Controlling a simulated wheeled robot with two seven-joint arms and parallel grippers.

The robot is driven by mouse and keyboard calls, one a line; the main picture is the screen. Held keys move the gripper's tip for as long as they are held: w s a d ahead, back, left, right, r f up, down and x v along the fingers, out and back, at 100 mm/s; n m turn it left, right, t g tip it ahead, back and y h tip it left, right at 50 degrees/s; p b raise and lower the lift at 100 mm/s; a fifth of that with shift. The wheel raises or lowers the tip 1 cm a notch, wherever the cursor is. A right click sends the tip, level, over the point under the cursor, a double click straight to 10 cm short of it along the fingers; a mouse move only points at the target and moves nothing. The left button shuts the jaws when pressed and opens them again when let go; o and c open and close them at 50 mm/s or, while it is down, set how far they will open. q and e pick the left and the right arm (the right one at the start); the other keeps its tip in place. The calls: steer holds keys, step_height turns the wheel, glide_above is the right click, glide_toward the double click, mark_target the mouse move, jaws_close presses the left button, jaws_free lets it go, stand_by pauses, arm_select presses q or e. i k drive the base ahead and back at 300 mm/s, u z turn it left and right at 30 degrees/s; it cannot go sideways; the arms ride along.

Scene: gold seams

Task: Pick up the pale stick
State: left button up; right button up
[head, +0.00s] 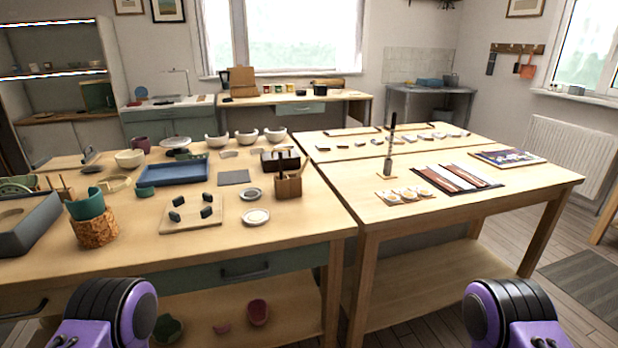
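No single item stands out clearly as the pale stick. Thin sticks (280,168) stand in a small wooden holder (288,187) near the right end of the left table; their exact shade is too small to tell. On the right table, pale and brown strips (452,179) lie side by side on a dark mat (487,189). Purple and black parts of my two arms show at the bottom left and bottom right, below the tables' front edges. Neither gripper is in view.
The left table (300,236) holds a blue tray (172,173), a board with dark blocks (190,222), a green cup on cork (92,226), and bowls. The right table (385,212) holds a small tray of round dishes (405,195) and an upright dark tool (391,135). Its front right is clear.

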mark_target(307, 160)
steer(key=z, duration=1.25)
steer(key=i, duration=0.7)
steer(key=u, duration=0.6)
